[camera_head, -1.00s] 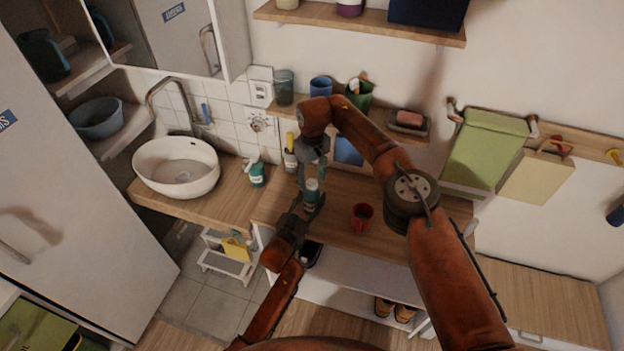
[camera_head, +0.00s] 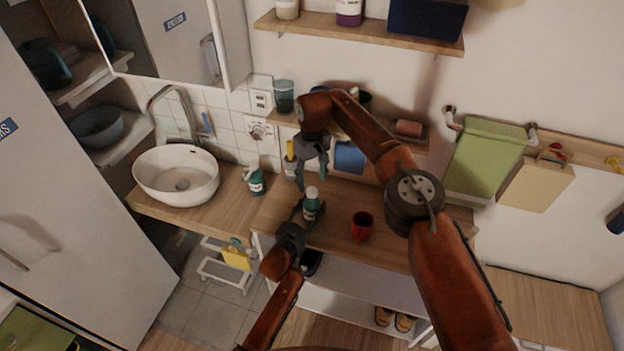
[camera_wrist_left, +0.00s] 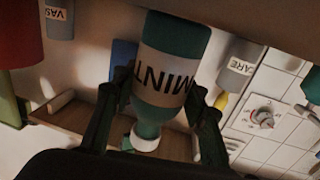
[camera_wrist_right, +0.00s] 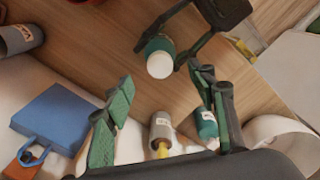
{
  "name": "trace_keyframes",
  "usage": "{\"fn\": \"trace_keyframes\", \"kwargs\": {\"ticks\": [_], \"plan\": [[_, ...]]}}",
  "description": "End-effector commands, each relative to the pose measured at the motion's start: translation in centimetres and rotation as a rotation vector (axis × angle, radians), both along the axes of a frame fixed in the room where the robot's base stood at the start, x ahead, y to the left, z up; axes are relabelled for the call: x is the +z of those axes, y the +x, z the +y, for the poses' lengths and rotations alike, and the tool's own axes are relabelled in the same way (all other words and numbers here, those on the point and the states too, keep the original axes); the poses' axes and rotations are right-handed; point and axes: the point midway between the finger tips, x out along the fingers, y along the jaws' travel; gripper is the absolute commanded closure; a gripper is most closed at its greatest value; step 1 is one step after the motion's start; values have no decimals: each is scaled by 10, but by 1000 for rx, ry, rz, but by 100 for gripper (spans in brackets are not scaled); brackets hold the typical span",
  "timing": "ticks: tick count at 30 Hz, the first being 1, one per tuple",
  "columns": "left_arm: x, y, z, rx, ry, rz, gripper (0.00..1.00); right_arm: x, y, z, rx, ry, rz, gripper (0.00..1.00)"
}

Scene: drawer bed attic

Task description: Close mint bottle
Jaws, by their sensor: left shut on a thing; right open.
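The mint bottle (camera_head: 311,210) is green with a white cap on top. It stands upright at the counter's front left. My left gripper (camera_head: 300,208) is shut around the bottle's body; in the left wrist view the MINT label (camera_wrist_left: 165,82) shows between the fingers, with the white cap (camera_wrist_left: 145,138) on the neck. My right gripper (camera_head: 312,172) is open and empty, a little above the cap and apart from it. In the right wrist view the cap (camera_wrist_right: 160,66) lies between the lines of the open fingers. Whether the cap is fully tightened cannot be told.
A red mug (camera_head: 361,226) stands right of the bottle on the wooden counter (camera_head: 345,198). A teal spray bottle (camera_head: 255,182) stands to the left, near the white sink (camera_head: 176,174). A grey holder with a yellow item (camera_head: 290,160) stands behind. A wall shelf (camera_head: 405,135) hangs behind my right arm.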

Motion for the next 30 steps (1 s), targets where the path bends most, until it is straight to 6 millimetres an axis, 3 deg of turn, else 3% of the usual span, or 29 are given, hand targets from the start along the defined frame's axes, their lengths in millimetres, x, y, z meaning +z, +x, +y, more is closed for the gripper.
{"fn": "trace_keyframes", "kwargs": {"ticks": [5,17,30], "plan": [[-1,0,0,0,1,2,100,0,0,0,0,0,0,34],[-1,0,0,0,1,2,100,8,0,0,0,0,-1,34],[-1,0,0,0,1,2,100,96,0,1,-2,0,-2,34]]}}
